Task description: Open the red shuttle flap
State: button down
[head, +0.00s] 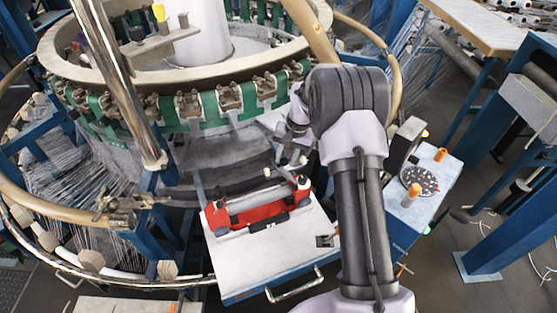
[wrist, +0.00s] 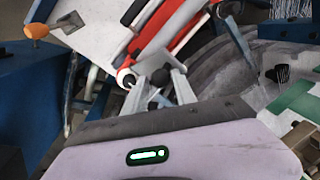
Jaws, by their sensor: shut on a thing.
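The red shuttle (head: 262,213) lies on a white-topped table (head: 270,262), with a pale grey bar (head: 254,201) along its top. In the wrist view the red shuttle (wrist: 186,30) shows at the top, running at a slant. My gripper (head: 293,165) is at the shuttle's right end, just behind it. In the wrist view my gripper (wrist: 160,88) has its pale fingers closed around a small dark knob (wrist: 160,77) beside the shuttle's near end. I cannot tell whether this knob belongs to the flap. The flap's position is not clear.
The circular loom ring with green bands (head: 208,108) stands behind the table. A metal post (head: 128,95) rises at the left. A blue side unit with a dial plate (head: 419,181) and orange knobs stands to the right.

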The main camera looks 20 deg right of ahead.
jog(key=shift+s+d+f, duration=0.4)
jog(key=shift+d+f, duration=0.2)
jog(key=shift+d, duration=0.2)
jog(key=shift+w+d+f, duration=0.15)
jog(key=shift+d, duration=0.25)
jog(key=shift+g, duration=0.3)
jog(key=c, duration=1.3)
grip_release()
jog(key=shift+o, duration=0.8)
jog(key=shift+d, duration=0.1)
jog(key=shift+a, duration=0.3)
